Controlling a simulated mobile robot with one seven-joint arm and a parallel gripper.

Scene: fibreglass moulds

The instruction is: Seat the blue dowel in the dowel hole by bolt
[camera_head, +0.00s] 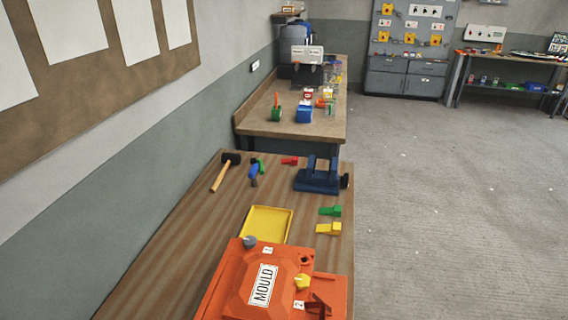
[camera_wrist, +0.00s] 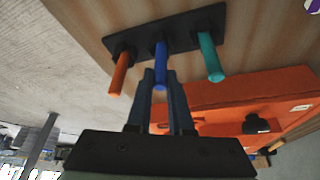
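The blue dowel (camera_wrist: 161,52) stands in a black rack (camera_wrist: 140,42) in the wrist view, between an orange dowel and a teal one. My gripper (camera_wrist: 160,76) has one finger on each side of the blue dowel's free end; I cannot tell whether they press on it. The orange mould (camera_head: 238,285) lies at the near end of the wooden table in the head view; part of it also shows in the wrist view (camera_wrist: 215,112). A dark round feature (camera_head: 305,260) is on its far right corner; I cannot tell whether it is the dowel hole or a bolt.
The orange dowel (camera_wrist: 119,72) and teal dowel (camera_wrist: 210,58) flank the blue one closely. A yellow tray (camera_head: 266,224) lies behind the mould. A dark blue fixture (camera_head: 318,182), a hammer (camera_head: 222,174) and green and yellow pieces lie farther back. The table's left middle is clear.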

